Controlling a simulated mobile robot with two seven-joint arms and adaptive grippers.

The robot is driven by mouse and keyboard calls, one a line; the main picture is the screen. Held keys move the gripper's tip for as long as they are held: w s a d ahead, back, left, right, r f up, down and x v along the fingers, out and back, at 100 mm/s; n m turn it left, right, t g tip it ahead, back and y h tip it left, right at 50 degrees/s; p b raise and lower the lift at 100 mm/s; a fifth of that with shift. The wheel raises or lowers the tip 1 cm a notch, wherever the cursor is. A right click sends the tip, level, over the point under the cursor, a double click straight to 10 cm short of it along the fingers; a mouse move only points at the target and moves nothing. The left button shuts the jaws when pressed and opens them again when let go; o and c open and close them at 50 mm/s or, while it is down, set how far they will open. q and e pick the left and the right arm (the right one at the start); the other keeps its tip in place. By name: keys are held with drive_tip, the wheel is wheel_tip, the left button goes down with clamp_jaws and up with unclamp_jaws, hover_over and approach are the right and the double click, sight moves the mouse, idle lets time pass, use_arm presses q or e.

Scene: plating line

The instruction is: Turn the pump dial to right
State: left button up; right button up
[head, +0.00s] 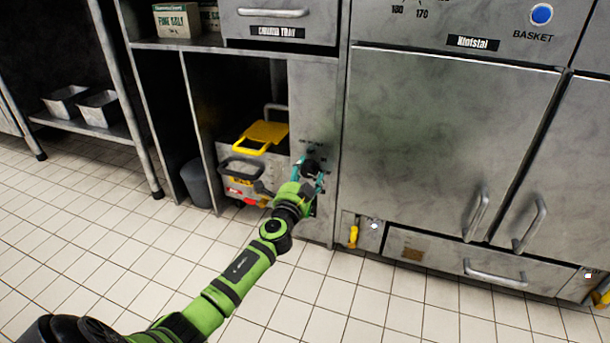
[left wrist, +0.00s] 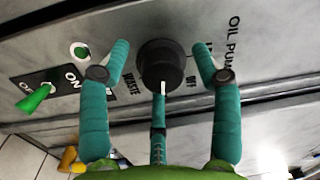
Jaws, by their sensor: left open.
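The pump dial (left wrist: 166,62) is a round black knob on a grey metal panel under the words OIL PUMP. Its white pointer mark faces the bottom of the left wrist view, between the WASTE and OFF labels. The dial also shows in the head view (head: 312,166), partly covered by the gripper. My left gripper (left wrist: 161,50) is open, with one teal finger on each side of the dial and a third below it. Gaps show between the side fingers and the knob. It also shows in the head view (head: 306,179). My right gripper is not in view.
A green lever switch (left wrist: 35,98) with an ON/OFF plate is beside the dial. Left of the panel, an open bay holds a yellow-handled container (head: 263,134). A closed fryer cabinet (head: 440,140) stands to the right. The tiled floor (head: 110,215) is clear.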

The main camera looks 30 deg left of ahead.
use_arm(q)
drive_tip(key=shift+s, duration=0.1)
drive_tip(key=v, duration=0.7)
drive_tip(key=shift+s, duration=0.15)
drive_tip(key=shift+d, duration=0.1)
